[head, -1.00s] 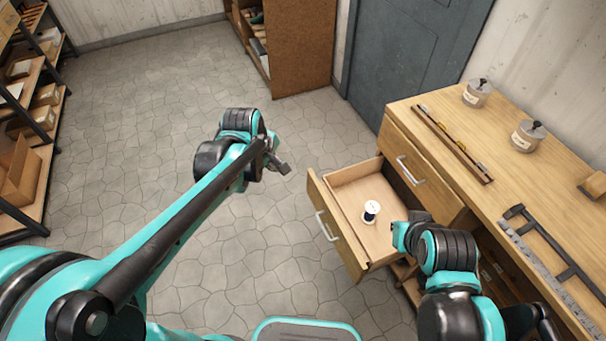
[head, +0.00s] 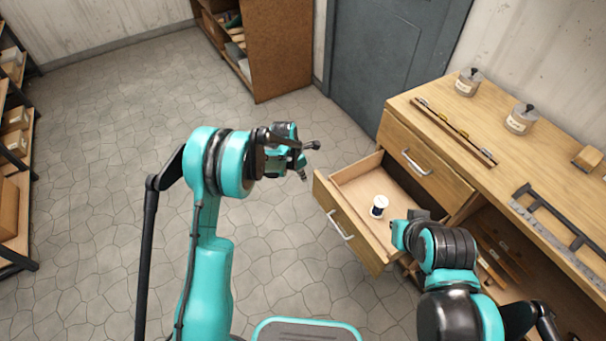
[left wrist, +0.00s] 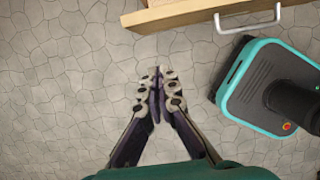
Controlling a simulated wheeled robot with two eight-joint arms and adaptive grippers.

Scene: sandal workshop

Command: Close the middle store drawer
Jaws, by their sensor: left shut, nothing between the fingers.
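The pulled-out wooden store drawer (head: 350,238) stands out from the bench, below a shut drawer (head: 425,160). It has a pale handle (head: 340,225) on its front and holds a spool (head: 379,206). In the left wrist view the drawer front (left wrist: 165,18) and its handle (left wrist: 250,22) show at the top. My left gripper (head: 303,174) is shut and empty, in front of the drawer's far end and apart from it. Its closed fingertips (left wrist: 159,74) point toward the drawer front over the floor. My right gripper (head: 400,234) is beside the drawer's near side; its fingers are not clear.
The bench top (head: 470,125) holds two jars, a rail and a metal rack. A brown cabinet (head: 285,50) and a blue-grey door (head: 395,50) stand behind. Shelves (head: 18,190) are at far left. The floor (head: 110,150) before the drawer is clear.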

